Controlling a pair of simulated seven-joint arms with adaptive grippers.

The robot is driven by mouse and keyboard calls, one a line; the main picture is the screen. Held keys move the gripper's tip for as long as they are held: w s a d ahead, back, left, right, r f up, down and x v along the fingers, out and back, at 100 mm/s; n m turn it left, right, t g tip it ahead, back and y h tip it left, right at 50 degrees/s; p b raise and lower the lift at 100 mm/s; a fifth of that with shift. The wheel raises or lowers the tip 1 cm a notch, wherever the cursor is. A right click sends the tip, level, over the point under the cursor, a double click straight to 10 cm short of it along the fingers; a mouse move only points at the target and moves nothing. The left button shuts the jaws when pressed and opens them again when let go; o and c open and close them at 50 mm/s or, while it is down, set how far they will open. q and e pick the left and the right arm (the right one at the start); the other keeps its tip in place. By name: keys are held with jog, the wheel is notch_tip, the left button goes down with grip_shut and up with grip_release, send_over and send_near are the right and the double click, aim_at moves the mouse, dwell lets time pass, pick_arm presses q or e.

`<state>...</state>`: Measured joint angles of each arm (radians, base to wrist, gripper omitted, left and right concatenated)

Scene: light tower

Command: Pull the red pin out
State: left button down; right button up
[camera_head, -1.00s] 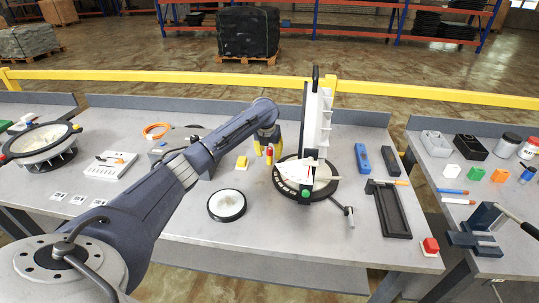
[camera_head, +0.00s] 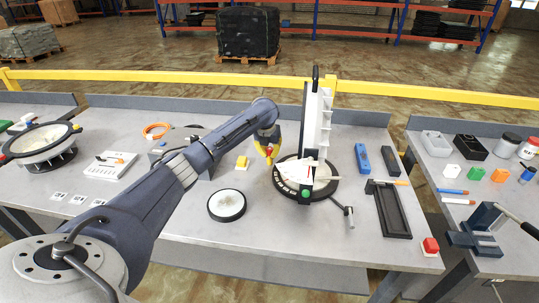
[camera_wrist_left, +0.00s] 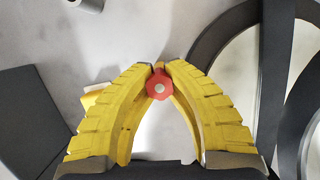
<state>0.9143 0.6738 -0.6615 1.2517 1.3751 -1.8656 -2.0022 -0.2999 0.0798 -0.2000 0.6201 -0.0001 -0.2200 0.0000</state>
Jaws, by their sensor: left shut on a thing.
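The red pin (camera_wrist_left: 159,87) shows in the left wrist view as a red faceted head with a pale centre, between the yellow fingertips of my left gripper (camera_wrist_left: 159,72). The fingers are shut on it. In the head view my left gripper (camera_head: 269,157) is beside the left rim of the light tower's round black base (camera_head: 285,184), and the red pin (camera_head: 269,150) is a small red spot at its fingers. The tower (camera_head: 318,120) stands upright. The pin's lower part is hidden. My right gripper is not in view.
A round black-rimmed disc (camera_head: 227,205) lies front left of the tower. A yellow block (camera_head: 242,162) sits left of the gripper. A crank handle (camera_head: 345,209) sticks out at the base's right. A blue block (camera_head: 362,158) and a black tray (camera_head: 389,210) lie further right.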

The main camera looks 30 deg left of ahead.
pick_arm(q)
jog(key=shift+r, duration=0.4)
dwell(0.4)
jog(key=shift+r, duration=3.45)
jog(key=shift+r, duration=0.2)
jog(key=shift+f, duration=0.15)
jog(key=shift+f, duration=1.6)
jog(key=shift+r, duration=0.1)
jog(key=shift+f, duration=2.35)
jog(key=shift+s+d+r, duration=0.1)
jog(key=shift+s+r, duration=0.15)
jog(key=shift+r, duration=0.45)
